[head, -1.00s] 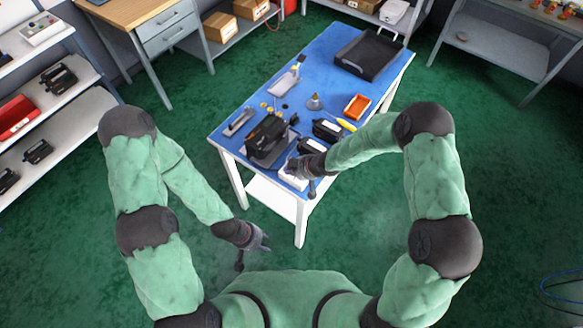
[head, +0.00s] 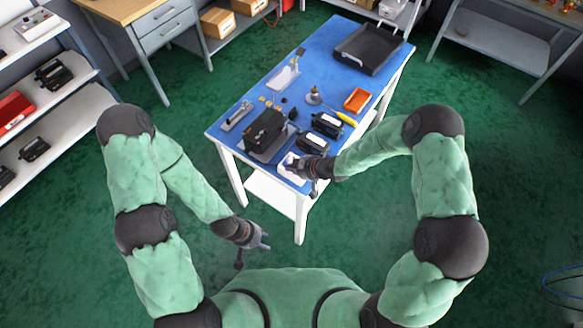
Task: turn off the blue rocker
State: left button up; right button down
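A small white box (head: 286,176) sits at the near right corner of the blue-topped table (head: 318,62). My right gripper (head: 294,162) is over its upper right part and hides some of it. I cannot make out a blue rocker on the box, nor whether the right fingers touch it or are open or shut. My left gripper (head: 264,241) hangs over the green floor in front of the table, away from everything; its fingers are too small to read.
A black boxy device (head: 265,130) stands left of the white box. Two smaller black devices (head: 327,124), an orange tray (head: 357,100), a yellow-handled tool (head: 347,119) and a black tray (head: 368,50) lie further back. The table's middle left has some free room.

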pick_arm(q)
jog(key=shift+r, duration=0.1)
pick_arm(e)
jog(key=shift+w+a+r, duration=0.1)
pick_arm(q)
jog(key=shift+r, duration=0.15)
pick_arm(e)
jog(key=shift+w+a+r, duration=0.25)
jog(key=shift+w+a, duration=0.05)
jog(key=shift+a, duration=0.15)
pick_arm(q)
jog(key=shift+p, duration=0.3)
pick_arm(e)
jog(key=shift+r, duration=0.1)
